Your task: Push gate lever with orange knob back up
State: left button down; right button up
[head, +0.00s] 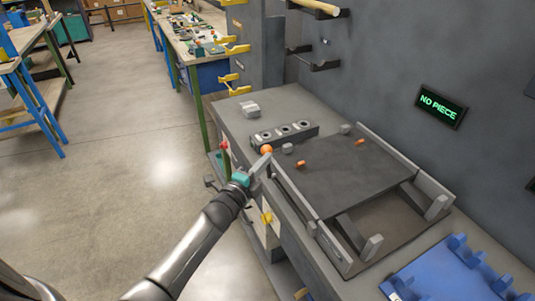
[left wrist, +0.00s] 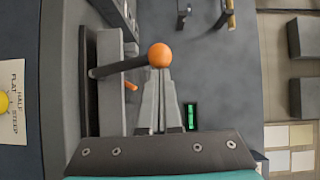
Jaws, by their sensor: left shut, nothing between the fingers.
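The gate lever's orange knob (head: 266,149) is at the front edge of the grey bench, just beyond my left fingertips. In the left wrist view the orange knob (left wrist: 160,55) sits at the end of a dark lever arm (left wrist: 118,67) that comes from a grey upright part at the left. My left gripper (head: 262,163) is shut and empty, and its fingertips also show in the left wrist view (left wrist: 161,74), right at the knob. The knob partly overlaps the fingertips there; I cannot tell whether they touch. My right gripper is not in view.
Behind the knob stands a dark block with round holes (head: 284,134). A dark sloped plate (head: 350,172) with grey rails lies to the right, with small orange pegs near its upper edge. A wall sign (head: 441,106) reads "NO PIECE". A blue rack (head: 455,275) is at lower right.

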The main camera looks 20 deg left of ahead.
pick_arm(q)
jog(key=shift+w+a+f+n+g+h+p, duration=0.1)
jog(key=shift+w+a+n+g+p, duration=0.4)
jog(key=shift+a+p, duration=0.2)
jog(key=shift+w+a+n+g+h+p, duration=0.1)
jog(key=shift+w+a+n+g+p, duration=0.4)
jog(key=shift+a+n+p, duration=0.25)
jog(key=shift+w+a+f+n+g+h+p, duration=0.1)
jog(key=shift+w+a+n+g+p, duration=0.4)
jog(key=shift+p, duration=0.3)
jog(key=shift+a+r, duration=0.15)
